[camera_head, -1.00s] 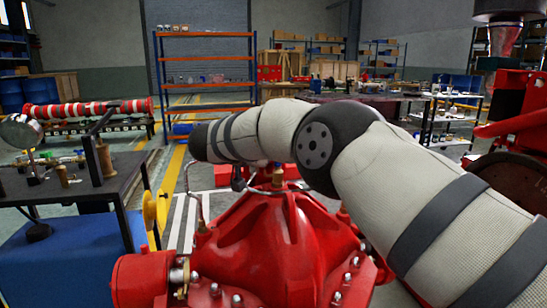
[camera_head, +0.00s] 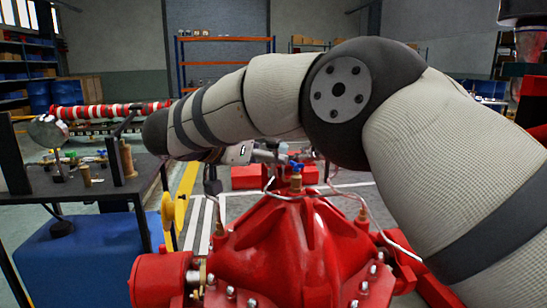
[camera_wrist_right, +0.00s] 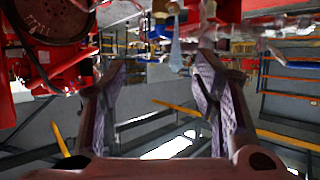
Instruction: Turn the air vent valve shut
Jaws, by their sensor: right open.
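The air vent valve (camera_head: 296,180) is a small brass fitting with a blue handle, upright on top of the red pump casing (camera_head: 285,235). My right arm crosses the head view from the right, above the pump. My right gripper (camera_head: 268,154) is partly hidden behind that arm, just left of the valve's blue handle. In the right wrist view my right gripper (camera_wrist_right: 158,72) is open, with nothing between its fingers. A blue handle (camera_wrist_right: 157,29) shows beyond the fingertips, near the top; I cannot tell whether they touch. My left gripper is not in view.
Thin metal pipes (camera_head: 350,200) curve over the pump near the valve. A dark bench (camera_head: 95,185) with small fittings and a blue tank (camera_head: 75,255) below it stand on the left. An orange shelf (camera_head: 225,40) stands far back.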

